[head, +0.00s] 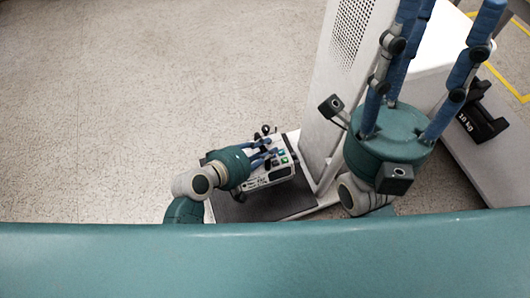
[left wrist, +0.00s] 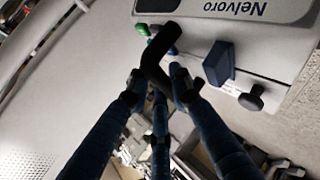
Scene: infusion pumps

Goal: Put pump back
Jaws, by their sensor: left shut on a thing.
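The white pump (head: 270,178), with green buttons and a dark lower edge, is low beside the white column in the head view. In the left wrist view the pump (left wrist: 280,40) reads "Nelvoro" and has a black bent bar (left wrist: 157,55), a blue-grey block and a black knob. My left gripper (head: 272,153) is shut on the pump, with its fingers around the black bar. The pump's underside is hidden, so I cannot tell whether it touches the dark surface below. My right gripper (head: 430,30) is raised, its fingers spread and empty, tips partly out of frame.
A white column (head: 343,70) with a perforated panel stands right of the pump. Its base has a dark platform (head: 245,208). A black 10 kg weight (head: 482,118) sits at the right by a white block. The speckled floor at left is clear.

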